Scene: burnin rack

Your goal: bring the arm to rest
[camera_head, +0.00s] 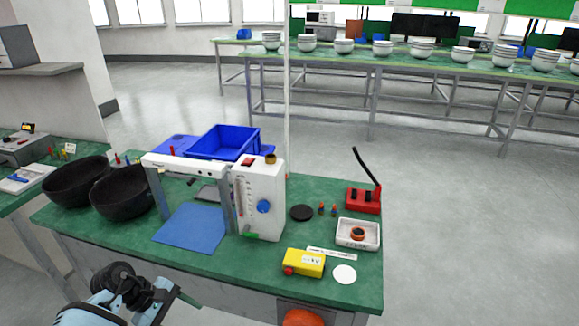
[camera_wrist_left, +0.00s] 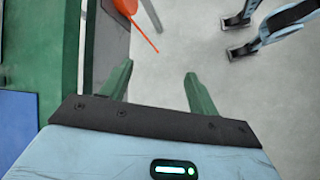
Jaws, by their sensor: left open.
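My left gripper (camera_head: 180,302) is at the bottom left of the head view, in front of the near edge of the green bench (camera_head: 90,228). In the left wrist view its two green fingers (camera_wrist_left: 158,80) stand apart with nothing between them. Bare grey floor shows past the fingertips, and the bench edge runs along the left of that view. The gripper looks clear of the bench and its objects. My right gripper is in neither view.
On the bench stand two black bowls (camera_head: 120,192), a white rack with a control unit (camera_head: 260,198), a blue mat (camera_head: 192,228), a blue bin (camera_head: 222,142), a yellow box (camera_head: 304,262) and a red holder (camera_head: 363,199). Open floor (camera_head: 470,230) lies to the right.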

